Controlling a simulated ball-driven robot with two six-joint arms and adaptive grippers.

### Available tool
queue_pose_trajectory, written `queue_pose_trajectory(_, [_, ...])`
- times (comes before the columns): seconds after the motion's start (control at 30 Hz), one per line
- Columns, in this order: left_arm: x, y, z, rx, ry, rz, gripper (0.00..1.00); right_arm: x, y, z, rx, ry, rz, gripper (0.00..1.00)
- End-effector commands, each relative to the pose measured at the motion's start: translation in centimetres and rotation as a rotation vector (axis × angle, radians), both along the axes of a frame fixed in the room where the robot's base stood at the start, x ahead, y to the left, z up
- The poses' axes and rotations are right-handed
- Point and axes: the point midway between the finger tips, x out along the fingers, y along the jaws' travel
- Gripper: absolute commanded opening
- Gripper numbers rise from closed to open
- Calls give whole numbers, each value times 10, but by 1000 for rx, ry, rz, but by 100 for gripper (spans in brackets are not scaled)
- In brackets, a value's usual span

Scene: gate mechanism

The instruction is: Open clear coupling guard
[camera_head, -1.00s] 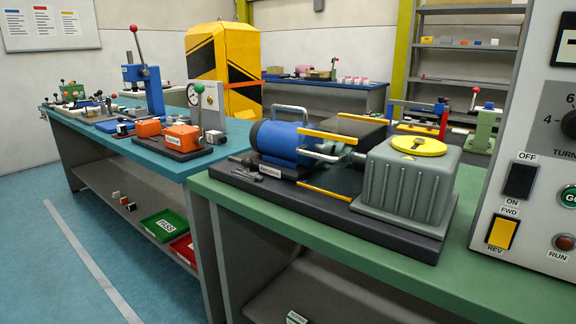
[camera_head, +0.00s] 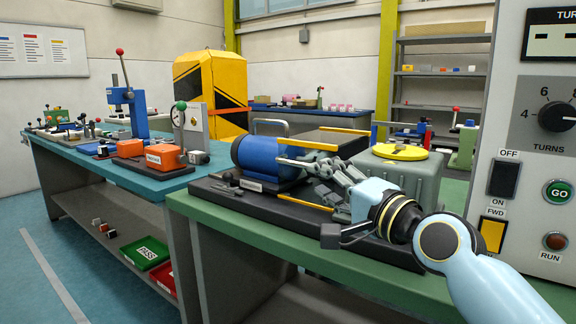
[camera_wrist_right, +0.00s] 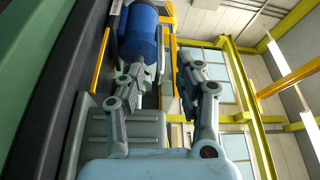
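The coupling guard (camera_head: 325,139) bridges the blue motor (camera_head: 262,155) and the grey gearbox (camera_head: 408,171) on a dark base. Its top panel looks dark with yellow edges, and a lower yellow strip (camera_head: 304,202) runs along the base. The clear front is hard to make out. My right gripper (camera_head: 318,174) is in front of the guard, its fingers spread and overlapping the coupling area. In the right wrist view the fingers (camera_wrist_right: 160,72) stand apart with nothing clearly between them; the blue motor (camera_wrist_right: 138,32) lies beyond. Contact with the guard cannot be told. My left gripper is out of view.
A control panel (camera_head: 520,80) with switches and a dial stands close at the right. Loose grey parts (camera_head: 228,180) lie on the base's left end. The green bench edge (camera_head: 235,230) is clear at the front. A teal bench with fixtures stands at the left.

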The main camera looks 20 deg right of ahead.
Motion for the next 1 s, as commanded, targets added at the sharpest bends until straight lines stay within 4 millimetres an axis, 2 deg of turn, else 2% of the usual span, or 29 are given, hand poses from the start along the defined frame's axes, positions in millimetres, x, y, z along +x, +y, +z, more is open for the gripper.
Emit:
queue_pose_trajectory(0.53, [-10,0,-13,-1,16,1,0,89,24,6,5,-2,-1,34])
queue_pose_trajectory(0.7, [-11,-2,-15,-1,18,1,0,101,28,8,4,-2,-1,34])
queue_pose_trajectory(0.97, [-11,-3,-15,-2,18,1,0,102,28,8,3,-2,-1,34])
queue_pose_trajectory(1.0, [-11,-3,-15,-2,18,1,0,102,28,8,3,-2,-1,32])
